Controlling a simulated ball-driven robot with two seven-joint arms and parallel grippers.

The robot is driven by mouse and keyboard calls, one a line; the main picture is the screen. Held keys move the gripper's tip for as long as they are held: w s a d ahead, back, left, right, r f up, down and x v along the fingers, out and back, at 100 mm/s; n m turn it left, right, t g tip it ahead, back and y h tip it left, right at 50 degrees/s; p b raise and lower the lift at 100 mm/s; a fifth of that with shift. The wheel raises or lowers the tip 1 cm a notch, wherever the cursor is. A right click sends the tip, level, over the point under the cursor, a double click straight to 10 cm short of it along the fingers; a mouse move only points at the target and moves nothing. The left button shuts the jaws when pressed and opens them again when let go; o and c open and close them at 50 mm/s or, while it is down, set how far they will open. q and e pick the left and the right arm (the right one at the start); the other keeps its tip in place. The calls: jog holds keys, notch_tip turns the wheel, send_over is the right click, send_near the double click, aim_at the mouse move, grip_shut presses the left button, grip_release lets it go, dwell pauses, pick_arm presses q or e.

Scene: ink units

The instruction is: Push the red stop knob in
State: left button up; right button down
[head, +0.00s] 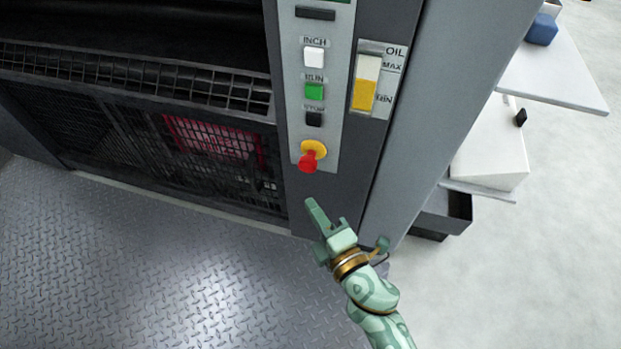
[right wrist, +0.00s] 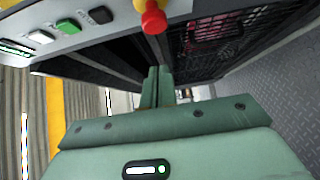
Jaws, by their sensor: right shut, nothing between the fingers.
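The red stop knob (head: 309,161) stands out from a yellow round base (head: 315,148) at the bottom of the grey control panel. It also shows in the right wrist view (right wrist: 154,19), at the top, just beyond the fingertips. My right gripper (head: 312,205) is shut and empty, below the knob in the head view and apart from it. Its closed fingers (right wrist: 157,82) point toward the panel in the right wrist view. My left gripper is not in view.
Above the knob sit a black STOP button (head: 314,119), a green RUN button (head: 314,91) and a white INCH button (head: 314,57). An oil gauge (head: 366,82) is beside them. A mesh guard (head: 180,150) lies left. The tread-plate floor (head: 150,260) is clear.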

aim_at(311, 168)
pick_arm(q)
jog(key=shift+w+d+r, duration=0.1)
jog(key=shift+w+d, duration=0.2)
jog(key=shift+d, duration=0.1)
pick_arm(e)
jog(key=shift+w+a, duration=0.15)
jog(key=shift+w, duration=1.7)
jog(key=shift+w+a, duration=0.1)
jog(key=shift+w, duration=1.75)
jog(key=shift+w+d, duration=0.25)
jog(key=shift+w, duration=0.65)
jog(key=shift+d+r, duration=0.1)
